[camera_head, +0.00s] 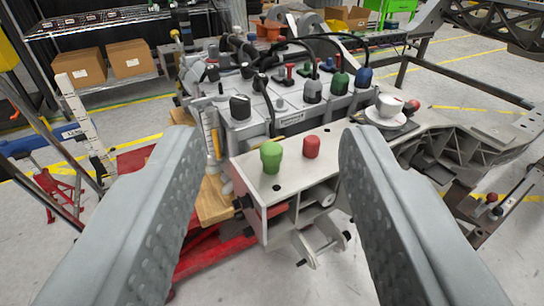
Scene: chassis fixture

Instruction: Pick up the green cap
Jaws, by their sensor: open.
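The green cap (271,157) stands upright on the flat light-grey top of the chassis fixture (290,187), near its front end. A red cap (311,146) stands just to its right, with a small gap between them. My gripper (262,150) is open and empty, its two grey textured fingers reaching in from the lower left and lower right. The green cap lies between the fingers in the picture, farther off than the fingertips, and nothing touches it. Its whole near side shows.
Behind the caps is a grey block with cables and connectors (290,115), including a green and a blue one. Cardboard boxes (80,68) sit on a shelf at the left. The fixture top in front of the caps is clear.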

